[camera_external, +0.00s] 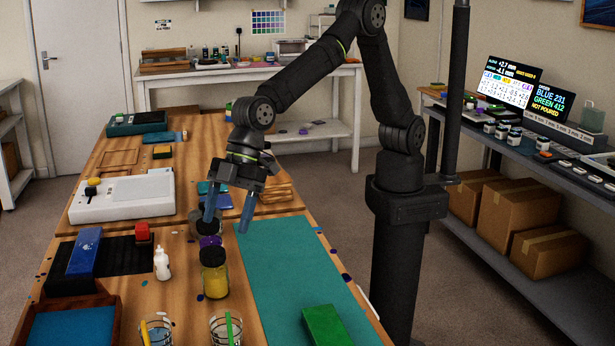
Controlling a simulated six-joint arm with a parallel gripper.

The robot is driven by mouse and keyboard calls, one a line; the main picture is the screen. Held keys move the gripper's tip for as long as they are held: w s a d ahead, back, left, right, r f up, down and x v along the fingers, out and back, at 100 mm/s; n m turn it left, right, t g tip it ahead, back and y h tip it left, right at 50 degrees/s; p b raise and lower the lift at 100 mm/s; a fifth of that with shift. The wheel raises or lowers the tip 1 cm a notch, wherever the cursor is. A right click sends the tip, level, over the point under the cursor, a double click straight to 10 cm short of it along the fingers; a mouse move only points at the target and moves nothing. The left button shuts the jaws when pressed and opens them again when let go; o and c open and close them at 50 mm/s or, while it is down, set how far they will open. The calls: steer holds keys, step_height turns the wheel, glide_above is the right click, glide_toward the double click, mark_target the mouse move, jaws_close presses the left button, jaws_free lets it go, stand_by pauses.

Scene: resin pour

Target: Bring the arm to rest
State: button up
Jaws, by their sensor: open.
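My gripper (229,213) hangs over the wooden table (178,230), with its two blue fingers apart and pointing down. Nothing shows between the fingers. It is above and behind a jar with yellow contents (215,277), close to a purple-topped item (209,242) and a dark round container (196,222). Whether a finger touches any of these I cannot tell. My arm is bent, reaching left from its dark column.
A teal mat (290,265) with a green block (326,325) covers the table's right side. Two glass cups (226,330) (157,331), a white bottle (161,263), a blue box (84,252) and a white device (123,199) stand to the left and front. Screens (508,82) stand at right.

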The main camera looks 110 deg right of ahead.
mark_target(216, 249)
steer(key=x, duration=1.1)
steer(key=shift+r, duration=1.2)
steer(key=shift+f, duration=0.15)
